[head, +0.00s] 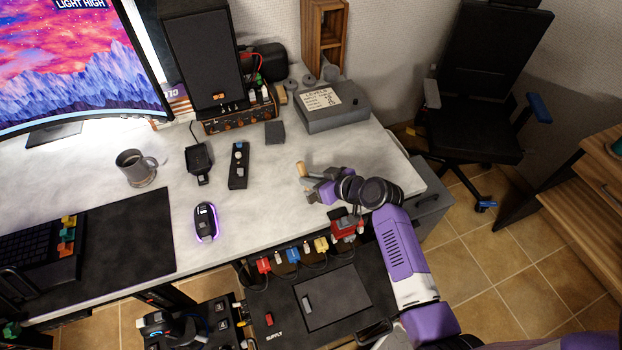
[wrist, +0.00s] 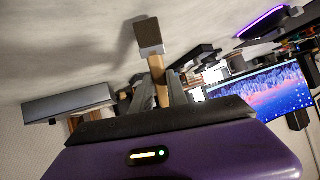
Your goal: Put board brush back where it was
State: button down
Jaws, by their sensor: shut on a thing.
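The board brush (head: 301,169) shows in the head view as a small tan piece at the tips of my gripper (head: 309,187). In the wrist view, the brush (wrist: 157,67) has a tan wooden handle between the two fingers and a grey block-shaped end beyond them. My gripper (wrist: 158,92) is shut on the handle. It is over the right part of the white desktop (head: 265,195), near its front edge. I cannot tell whether the brush touches the desktop.
A grey box with a label (head: 332,107), a dark square block (head: 275,132) and a black remote-like device (head: 238,165) lie beyond my gripper. A glowing mouse (head: 206,222) and a mug (head: 136,168) are left. Coloured connectors (head: 292,255) line the front edge. Clear desktop lies between.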

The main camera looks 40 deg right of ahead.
jog(key=shift+f, duration=0.2)
jog(key=shift+f, duration=0.1)
jog(key=c, duration=1.3)
grip_release()
jog(key=shift+r, duration=0.2)
